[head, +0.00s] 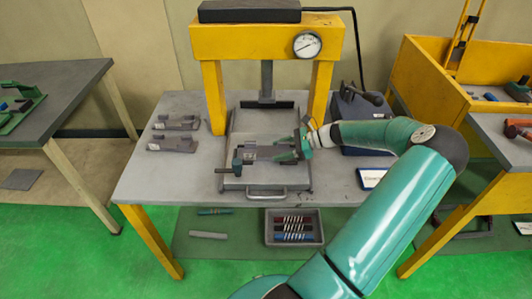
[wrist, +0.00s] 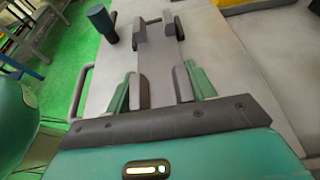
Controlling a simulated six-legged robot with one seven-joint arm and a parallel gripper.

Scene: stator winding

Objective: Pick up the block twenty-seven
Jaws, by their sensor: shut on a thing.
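My gripper (head: 284,151) reaches in from the right over the tray under the yellow press. Its green fingers with dark grey pads show in the wrist view (wrist: 160,86), shut on a long grey block (wrist: 162,54) that runs between them. In the head view, the grey block (head: 262,154) lies along a holder in the tray, with a pale mark near its left end. I cannot read a number on it. Two similar grey blocks lie at the table's left: a far one (head: 178,123) and a near one (head: 174,145).
The yellow press (head: 266,42) with its gauge (head: 307,44) stands over the metal tray (head: 297,181). A dark blue knob (wrist: 101,22) stands beside the block. A dark blue box (head: 362,138) is at right. A bin (head: 317,226) sits below. The table's front left is clear.

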